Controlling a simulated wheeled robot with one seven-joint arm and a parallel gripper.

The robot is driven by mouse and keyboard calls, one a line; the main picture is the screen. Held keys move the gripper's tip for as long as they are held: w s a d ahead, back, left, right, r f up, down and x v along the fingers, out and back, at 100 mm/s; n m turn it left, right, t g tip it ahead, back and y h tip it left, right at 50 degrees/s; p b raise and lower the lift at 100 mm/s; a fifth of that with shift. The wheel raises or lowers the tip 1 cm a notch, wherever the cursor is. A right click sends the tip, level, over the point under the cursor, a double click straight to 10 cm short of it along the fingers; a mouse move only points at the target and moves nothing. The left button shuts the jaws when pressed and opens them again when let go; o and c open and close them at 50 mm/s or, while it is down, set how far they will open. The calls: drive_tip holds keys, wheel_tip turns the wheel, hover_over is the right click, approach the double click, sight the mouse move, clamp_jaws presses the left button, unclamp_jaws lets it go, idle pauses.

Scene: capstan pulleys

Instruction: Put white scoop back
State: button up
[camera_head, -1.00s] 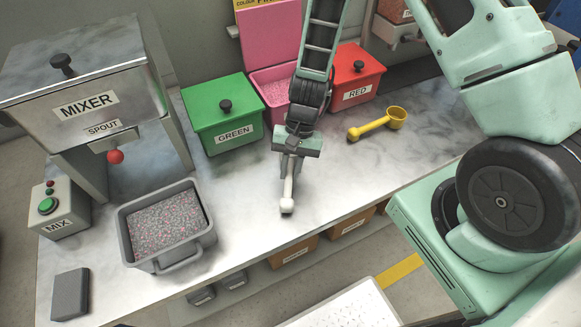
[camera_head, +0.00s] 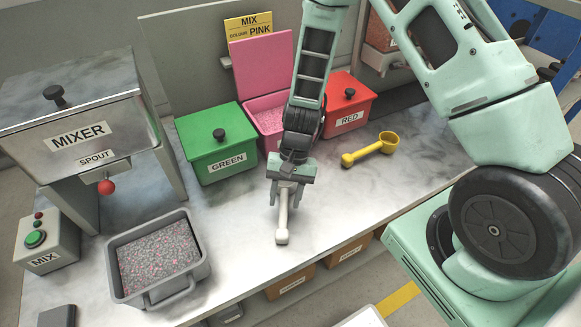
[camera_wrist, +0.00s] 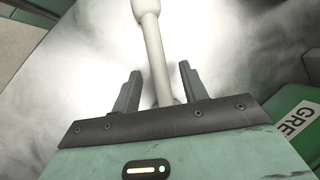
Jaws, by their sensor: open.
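The white scoop (camera_head: 282,222) lies on the table with its knobbed handle end toward the front edge; its bowl is hidden behind my gripper in the head view. My gripper (camera_head: 284,184) is over the scoop, pointing down. In the wrist view, the scoop's handle (camera_wrist: 155,55) runs between the two open fingers of my gripper (camera_wrist: 158,88), with a gap on both sides. I cannot tell how high the fingers are above the table.
A yellow scoop (camera_head: 369,149) lies to the right. Green (camera_head: 217,143) and red (camera_head: 348,100) lidded bins flank an open pink bin (camera_head: 262,55). A grey tub of speckled grains (camera_head: 200,270) stands left, near the mixer (camera_head: 85,110).

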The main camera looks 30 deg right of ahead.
drive_tip(key=b+v, duration=0.1)
drive_tip(key=v, duration=1.5)
drive_tip(key=shift+d+r, duration=0.15)
drive_tip(key=shift+r, duration=0.05)
